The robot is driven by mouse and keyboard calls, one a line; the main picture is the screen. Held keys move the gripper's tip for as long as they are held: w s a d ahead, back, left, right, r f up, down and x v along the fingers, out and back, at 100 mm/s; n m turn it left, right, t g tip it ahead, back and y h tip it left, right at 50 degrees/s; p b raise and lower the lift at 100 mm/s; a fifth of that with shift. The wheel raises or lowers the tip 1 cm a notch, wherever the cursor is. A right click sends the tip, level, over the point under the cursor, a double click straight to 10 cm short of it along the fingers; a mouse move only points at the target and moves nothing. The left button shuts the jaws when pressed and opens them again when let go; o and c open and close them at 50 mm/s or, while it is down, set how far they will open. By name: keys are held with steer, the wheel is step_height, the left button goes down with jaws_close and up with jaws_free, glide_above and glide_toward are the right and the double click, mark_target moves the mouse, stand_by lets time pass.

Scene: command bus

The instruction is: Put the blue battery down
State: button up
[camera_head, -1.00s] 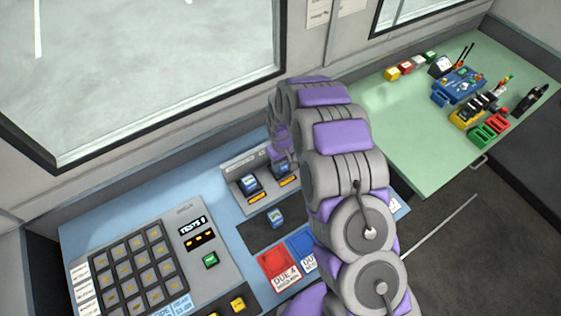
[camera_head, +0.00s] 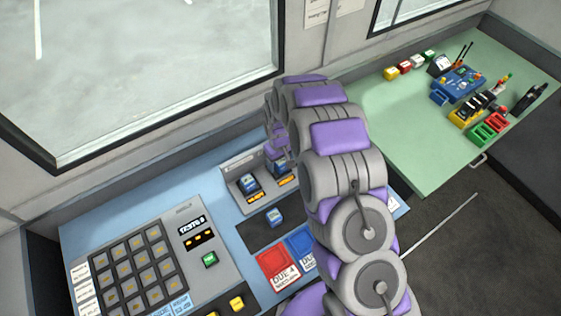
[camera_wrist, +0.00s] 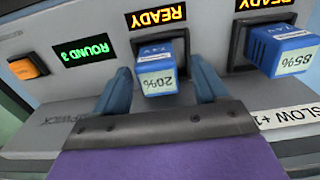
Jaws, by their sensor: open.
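A blue battery labelled 20% (camera_wrist: 158,72) sits in a charger slot under a READY sign in the wrist view. My gripper (camera_wrist: 161,88) is open, with one finger on each side of this battery and visible gaps beside it. In the head view this battery (camera_head: 279,168) is in the right slot, partly hidden by my gripper. A second blue battery, labelled 85% (camera_wrist: 282,50), is in the neighbouring slot, on the left in the head view (camera_head: 249,183). A third blue battery (camera_head: 274,217) stands on the dark pad in front of the charger.
Red (camera_head: 279,268) and blue (camera_head: 301,243) trays lie in front of the dark pad. A keypad panel (camera_head: 139,262) is at left. A green table (camera_head: 400,120) with coloured blocks and devices is at right. The window wall rises behind the charger.

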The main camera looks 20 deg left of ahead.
mark_target(280, 161)
steer(key=r, duration=0.2)
steer(key=a+r, duration=0.1)
steer(key=r, duration=0.1)
steer(key=shift+w+a+r+p, duration=0.1)
steer(key=shift+r+p, duration=0.2)
step_height(280, 161, up, 7)
steer(key=shift+d+f+p, duration=0.15)
steer(key=shift+d+p, duration=0.2)
steer(key=shift+d, duration=0.1)
steer(key=shift+a, duration=0.1)
